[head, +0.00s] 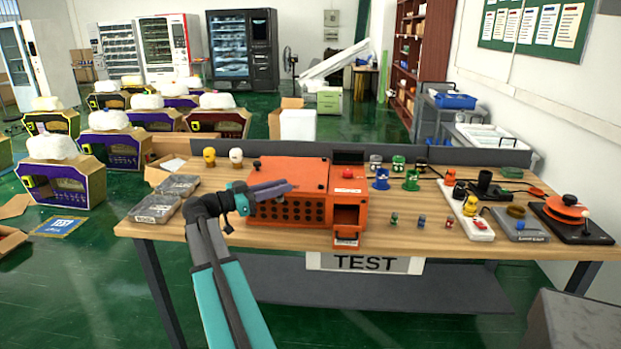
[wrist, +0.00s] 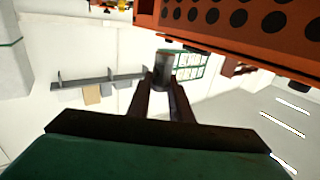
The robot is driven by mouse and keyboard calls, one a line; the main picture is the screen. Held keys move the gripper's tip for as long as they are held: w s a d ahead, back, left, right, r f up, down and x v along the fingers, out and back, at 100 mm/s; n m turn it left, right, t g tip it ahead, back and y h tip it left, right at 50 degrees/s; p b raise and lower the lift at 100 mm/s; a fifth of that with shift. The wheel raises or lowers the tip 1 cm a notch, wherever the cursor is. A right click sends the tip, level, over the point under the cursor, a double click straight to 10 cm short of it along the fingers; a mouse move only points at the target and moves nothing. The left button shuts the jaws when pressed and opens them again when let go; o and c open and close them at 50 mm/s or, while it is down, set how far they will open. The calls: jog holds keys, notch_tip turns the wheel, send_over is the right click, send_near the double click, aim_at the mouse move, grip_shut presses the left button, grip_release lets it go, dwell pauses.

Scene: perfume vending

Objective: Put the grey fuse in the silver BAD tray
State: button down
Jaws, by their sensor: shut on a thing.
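The grey fuse (wrist: 163,68) is a small dark grey cylinder held between the fingertips of my gripper (wrist: 163,84) in the wrist view. In the head view my gripper (head: 272,190) is shut and points right, in front of the left part of the orange test machine; I cannot make out the fuse there. Two silver-grey trays lie at the table's left end, one behind (head: 179,184) and one in front (head: 155,208), left of my gripper. Their labels are too small to read, so I cannot tell which is BAD.
The orange test machine (head: 312,172) stands mid-table with an open front slot (head: 346,216). Yellow and white figures (head: 209,157) stand behind the trays. Several coloured fuses and small figures stand right of the machine. A white power strip (head: 466,209) and dark devices fill the right end.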

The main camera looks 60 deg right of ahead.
jog(key=w+a+f+n+t+h, duration=0.2)
jog(key=w+a+f+n+t, duration=0.25)
jog(key=w+a, duration=0.7)
jog(key=w+a+f+n+t+h, duration=0.1)
jog(key=w+a+f+n+t, duration=0.2)
jog(key=w+a+f+t, duration=0.85)
jog(key=a+f+n+t+y, duration=0.2)
jog(key=a+n+t+y, duration=0.2)
jog(key=a, duration=3.2)
jog(key=w+n+t, duration=0.1)
jog(key=n, duration=0.2)
